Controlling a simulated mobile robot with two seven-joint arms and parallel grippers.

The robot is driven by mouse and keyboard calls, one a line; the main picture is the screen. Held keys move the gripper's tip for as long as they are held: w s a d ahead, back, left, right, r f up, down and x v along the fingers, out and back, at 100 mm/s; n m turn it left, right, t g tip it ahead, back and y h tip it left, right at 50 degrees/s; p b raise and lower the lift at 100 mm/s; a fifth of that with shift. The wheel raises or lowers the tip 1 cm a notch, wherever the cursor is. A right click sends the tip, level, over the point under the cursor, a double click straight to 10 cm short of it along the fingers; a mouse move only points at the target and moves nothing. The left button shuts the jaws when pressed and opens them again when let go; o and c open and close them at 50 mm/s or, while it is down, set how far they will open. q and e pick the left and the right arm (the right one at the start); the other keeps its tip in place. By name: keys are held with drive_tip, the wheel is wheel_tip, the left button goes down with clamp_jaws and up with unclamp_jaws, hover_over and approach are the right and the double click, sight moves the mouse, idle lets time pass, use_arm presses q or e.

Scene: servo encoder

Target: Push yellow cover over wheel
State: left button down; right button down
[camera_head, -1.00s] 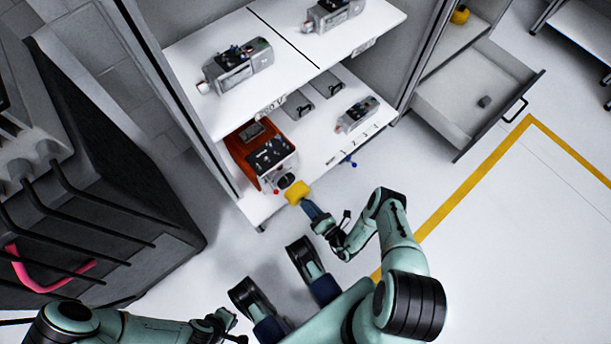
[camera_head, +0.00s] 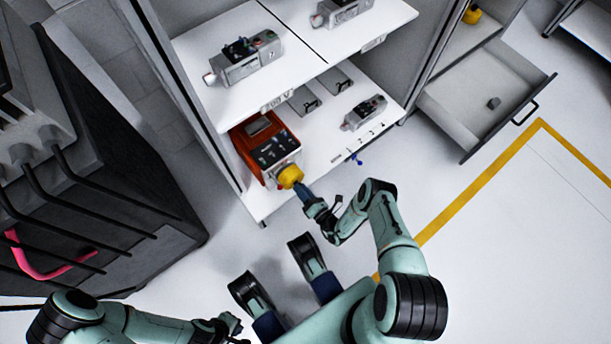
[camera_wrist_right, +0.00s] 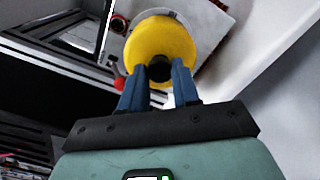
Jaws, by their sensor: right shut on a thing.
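The yellow cover (camera_head: 290,176) is at the front of the grey servo unit (camera_head: 277,154) on the lower shelf, in front of where the wheel sits. The wheel is hidden behind it. My right gripper (camera_head: 302,190) is shut on the yellow cover; in the right wrist view its two blue fingers (camera_wrist_right: 159,88) grip the cover's near side, and the round yellow face (camera_wrist_right: 160,42) fills the top middle. I cannot tell how far the cover sits over the wheel. My left gripper (camera_head: 232,325) is low in the head view, away from the shelf; its jaws are too small to judge.
The servo unit stands by an orange-red box (camera_head: 244,151) on the lower white shelf (camera_head: 325,150). Another servo (camera_head: 364,113) lies to the right. The upper shelf (camera_head: 285,75) is above. An open drawer (camera_head: 450,125) juts out at right. A dark cabinet (camera_head: 110,200) is at left.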

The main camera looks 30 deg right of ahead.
drive_tip(key=shift+w, duration=0.45)
idle(0.3)
drive_tip(key=shift+c, duration=1.8)
unclamp_jaws()
drive_tip(key=shift+s, duration=0.25)
drive_tip(key=shift+s+p, duration=0.4)
drive_tip(key=shift+s, duration=0.85)
drive_tip(key=s+p, duration=0.1)
drive_tip(key=s, duration=0.5)
drive_tip(key=shift+d, duration=0.3)
